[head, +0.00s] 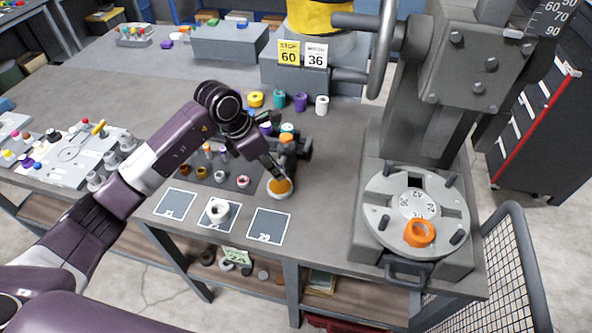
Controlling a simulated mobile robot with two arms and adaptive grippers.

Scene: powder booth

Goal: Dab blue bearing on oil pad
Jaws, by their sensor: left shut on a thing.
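My left gripper (277,170) reaches in from the left, over the bench, with its fingertips pointing down. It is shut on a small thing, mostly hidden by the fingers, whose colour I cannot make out. Directly below the fingertips is a round amber pad in a pale dish (280,188), which looks like the oil pad. I cannot tell whether the held thing touches the pad. No blue bearing shows clearly. My right gripper is not in view.
A dark mat (222,176) with several small rings and pegs lies left of the pad. Labelled squares (269,225) line the front edge, one bearing a white ring (219,211). A press with a round table (455,212) holding an orange ring (420,232) stands right. Coloured spools (301,101) stand behind.

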